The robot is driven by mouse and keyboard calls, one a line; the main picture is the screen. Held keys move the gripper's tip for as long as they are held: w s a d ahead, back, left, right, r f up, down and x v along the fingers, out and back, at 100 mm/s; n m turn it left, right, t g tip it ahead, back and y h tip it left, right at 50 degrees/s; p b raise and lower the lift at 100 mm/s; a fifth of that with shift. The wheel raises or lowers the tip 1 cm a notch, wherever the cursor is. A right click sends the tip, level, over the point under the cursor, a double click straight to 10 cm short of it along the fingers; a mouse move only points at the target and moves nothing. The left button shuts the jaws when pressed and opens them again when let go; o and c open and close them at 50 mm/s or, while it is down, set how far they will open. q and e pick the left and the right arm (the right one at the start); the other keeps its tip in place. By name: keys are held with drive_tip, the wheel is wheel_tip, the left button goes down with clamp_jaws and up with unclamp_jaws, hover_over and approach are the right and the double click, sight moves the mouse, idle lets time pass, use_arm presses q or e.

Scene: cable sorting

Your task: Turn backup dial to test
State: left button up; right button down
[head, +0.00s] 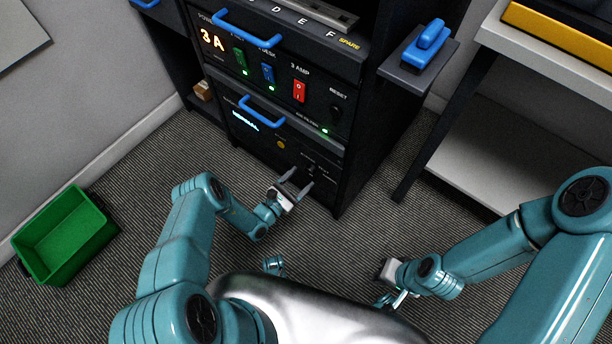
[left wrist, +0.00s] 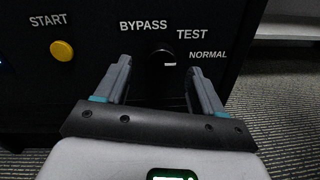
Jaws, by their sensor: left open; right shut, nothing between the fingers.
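The backup dial (left wrist: 160,59) is a dark round knob on the black panel in the left wrist view. BYPASS, TEST and NORMAL labels curve around it. Its pale mark sits at the lower right, on the NORMAL side. My left gripper (left wrist: 156,64) is open, with one finger on each side of the dial in that picture; I cannot tell whether they touch it. In the head view my left gripper (head: 301,177) is at the lower panel, and the dial is too small to read. My right gripper (head: 397,299) is shut and empty, low over the floor.
A yellow START button (left wrist: 62,51) is left of the dial. The lower unit's display (head: 245,121) reads NORMAL. Above are coloured switches (head: 299,91) and blue handles (head: 262,111). A green bin (head: 66,236) stands on the floor at left. A table (head: 500,125) stands at right.

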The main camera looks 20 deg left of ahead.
sight(308, 172)
use_arm(q)
drive_tip(key=shift+x, duration=1.65)
drive_tip(key=c, duration=1.1)
drive_tip(key=shift+o, duration=0.2)
drive_tip(key=shift+b, duration=0.3)
